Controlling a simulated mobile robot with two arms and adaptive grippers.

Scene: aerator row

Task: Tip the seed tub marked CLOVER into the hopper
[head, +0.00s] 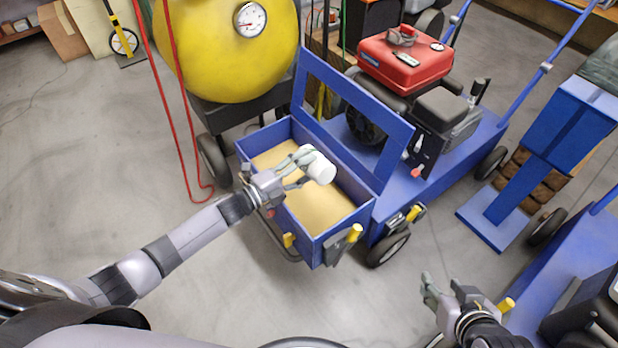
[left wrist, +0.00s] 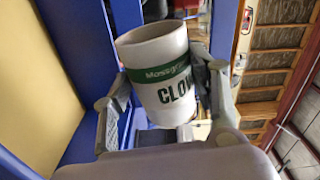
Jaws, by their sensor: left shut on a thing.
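My left gripper (head: 300,168) is shut on a white seed tub (head: 319,169) above the blue hopper (head: 318,250). In the left wrist view the tub (left wrist: 155,75) has a green band reading "Mossgr…" and dark letters "CLO…"; the rest of the word is hidden by a finger. The left gripper's fingers (left wrist: 165,95) lie on either side of it. The tub looks tilted in the head view; its contents do not show. The hopper has a tan surface inside. My right gripper (head: 446,288) is at the lower right, fingers apart and empty.
A raised blue frame (head: 350,105) stands along the hopper's far side. Behind it is a red-topped engine (head: 405,62) on a blue machine. A yellow tank (head: 225,45) with a gauge stands behind left, with red hoses hanging. Grey floor is open at left and in front.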

